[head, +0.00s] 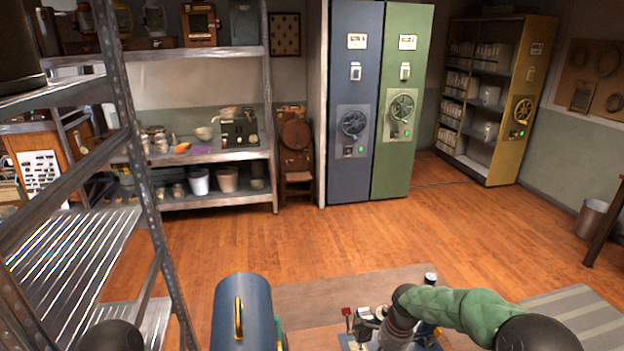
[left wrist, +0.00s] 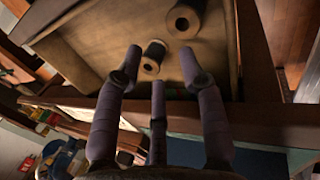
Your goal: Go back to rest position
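My left gripper (left wrist: 160,65) shows in the left wrist view with its three purple-grey fingers spread. It is open, with nothing between the fingers. Beyond the fingertips is a shallow wooden tray or drawer (left wrist: 95,45) holding a dark spool-like cylinder (left wrist: 153,57) and another one (left wrist: 184,19). I cannot tell whether any finger touches them. In the head view my green right arm comes in from the right and bends down at the bottom edge. Its gripper fingers do not show. The left gripper is not seen in the head view.
A blue case with a brass handle (head: 241,311) is at the bottom centre. A metal shelf rack (head: 135,165) stands close on the left. Blue (head: 352,100) and green (head: 402,150) cabinets stand at the back. A bin (head: 592,219) is at right. The middle wooden floor is clear.

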